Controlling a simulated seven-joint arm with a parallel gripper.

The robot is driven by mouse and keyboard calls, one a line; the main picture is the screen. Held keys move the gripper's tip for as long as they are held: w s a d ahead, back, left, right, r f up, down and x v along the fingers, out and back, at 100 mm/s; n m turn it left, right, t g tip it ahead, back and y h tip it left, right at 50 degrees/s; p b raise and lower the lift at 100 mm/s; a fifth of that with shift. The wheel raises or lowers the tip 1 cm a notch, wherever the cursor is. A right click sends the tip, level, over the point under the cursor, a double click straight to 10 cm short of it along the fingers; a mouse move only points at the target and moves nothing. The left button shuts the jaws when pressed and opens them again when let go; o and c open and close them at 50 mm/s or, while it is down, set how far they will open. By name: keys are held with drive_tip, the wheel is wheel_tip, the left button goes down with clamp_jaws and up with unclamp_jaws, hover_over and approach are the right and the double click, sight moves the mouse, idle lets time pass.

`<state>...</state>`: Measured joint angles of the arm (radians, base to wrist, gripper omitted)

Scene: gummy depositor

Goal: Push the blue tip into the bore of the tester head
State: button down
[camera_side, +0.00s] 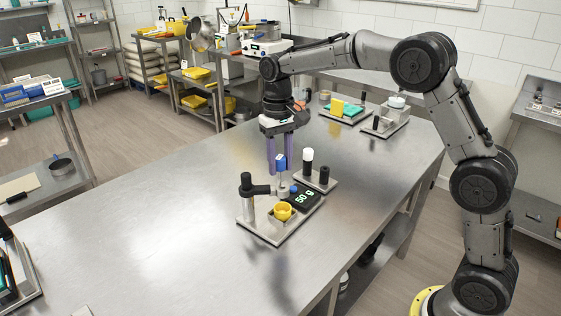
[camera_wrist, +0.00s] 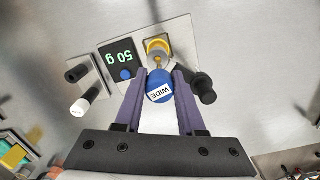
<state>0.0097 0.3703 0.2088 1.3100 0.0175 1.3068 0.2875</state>
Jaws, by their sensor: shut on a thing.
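The blue tip (camera_side: 281,162) is held between the purple fingers of my gripper (camera_side: 278,171). In the wrist view, the blue tip (camera_wrist: 160,88) carries a white label reading WIDE, between the fingertips of my gripper (camera_wrist: 160,75). The tester head (camera_side: 283,190) is a small grey piece at the end of a black side arm on a post. The tip is above the head, with a thin grey part between them. I cannot tell whether the tip's lower end is in the bore, which is hidden.
The black-capped post (camera_side: 247,200) stands close on the left. A yellow cup (camera_side: 283,211) sits below the head. A display (camera_side: 303,197) reads 50 g, with a blue knob (camera_side: 294,188) beside it. White-topped (camera_side: 307,160) and black (camera_side: 324,174) pegs stand behind.

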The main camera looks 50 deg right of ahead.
drive_tip(key=shift+f, duration=0.15)
idle(0.3)
drive_tip(key=shift+s+f, duration=0.1)
drive_tip(key=shift+f, duration=0.85)
drive_tip(key=shift+s+d+r, duration=0.1)
drive_tip(key=shift+d+r, duration=0.05)
idle(0.9)
drive_tip(key=shift+f, duration=0.4)
drive_tip(key=shift+r, duration=1.25)
